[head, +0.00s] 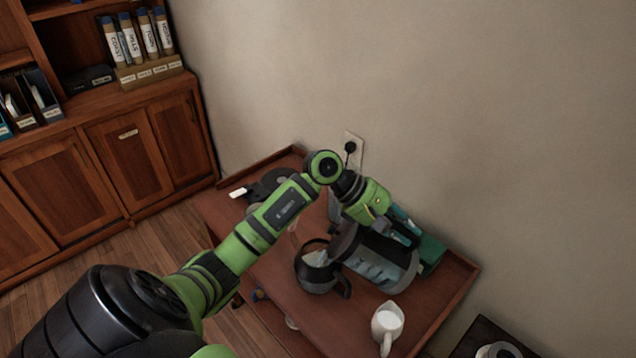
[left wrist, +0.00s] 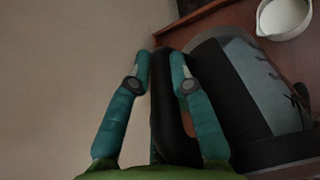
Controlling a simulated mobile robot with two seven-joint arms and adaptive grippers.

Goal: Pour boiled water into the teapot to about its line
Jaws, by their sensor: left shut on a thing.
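The kettle (head: 378,262) has a grey, shiny body with dark parts, and it is tilted on its side above the table, its top end towards the teapot. My left gripper (head: 402,232) is shut on the kettle's black handle; in the left wrist view its teal fingers (left wrist: 163,62) sit either side of the handle (left wrist: 170,120), beside the kettle body (left wrist: 245,85). The dark round teapot (head: 316,275) stands upright just left of the kettle, with a pale patch at its open top. I cannot tell its water level or see its line. My right gripper is not in view.
A white jug (head: 387,322) stands at the table's front right. The reddish wooden table (head: 440,305) has a raised rim at the wall. A green box (head: 432,252) lies behind the kettle. A dark object (head: 268,186) is at the back left. A wall socket (head: 353,150) is behind.

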